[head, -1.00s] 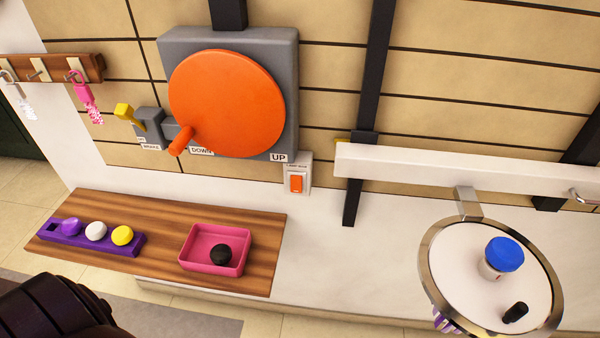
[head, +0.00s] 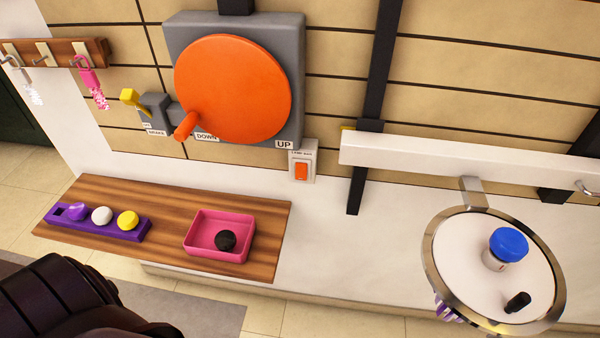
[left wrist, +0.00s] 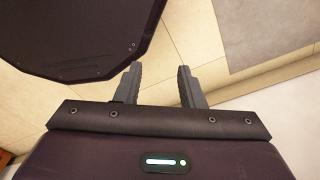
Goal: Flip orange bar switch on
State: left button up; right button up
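A small orange switch (head: 301,171) sits in a white wall plate (head: 302,155), below and right of the UP label. The print on the plate is too small to read surely, and I cannot tell whether the switch is on or off. My left gripper (left wrist: 160,70) is open and empty in the left wrist view, its two grey fingers apart above pale floor. No switch shows in that view. My left gripper is outside the head view; a dark part of my arm fills the lower left corner. My right gripper is in neither view.
A large orange disc (head: 236,85) with an orange handle (head: 186,125) is on a grey wall box. Below is a wooden shelf (head: 150,215) with a purple holder (head: 75,228) and a pink tray (head: 205,250).

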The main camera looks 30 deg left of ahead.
pick_arm(q)
jog(key=shift+w+a, duration=0.1)
jog(key=shift+a, duration=0.05)
jog(key=shift+c, duration=1.1)
jog(key=w+b, duration=0.1)
jog(key=w, duration=0.1)
jog(key=w+d+b, duration=0.1)
jog(key=w, duration=0.2)
jog(key=shift+w+d+r, duration=0.1)
jog(key=shift+w+d, duration=0.1)
jog(key=shift+w, duration=0.15)
grip_shut()
jog(key=w+r+n+t+y+b, duration=0.15)
jog(key=w+r+t+b, duration=0.5)
jog(key=w+r, duration=0.95)
jog(key=w+r+n+t+h+b, duration=0.15)
jog(key=w+r+t+b, duration=0.5)
jog(key=w+r, duration=0.95)
jog(key=s+a+r+n+t+y, duration=0.1)
jog(key=s+r+t+y, duration=0.1)
jog(key=r+t+y, duration=0.2)
jog(key=s+a+r+n+t+y, duration=0.1)
jog(key=s+r+n+t+y, duration=0.1)
jog(key=r+t+y, duration=0.2)
jog(key=shift+s+a+r+t+y, duration=0.35)
jog(key=shift+r+t, duration=0.45)
jog(key=shift+r, duration=0.9)
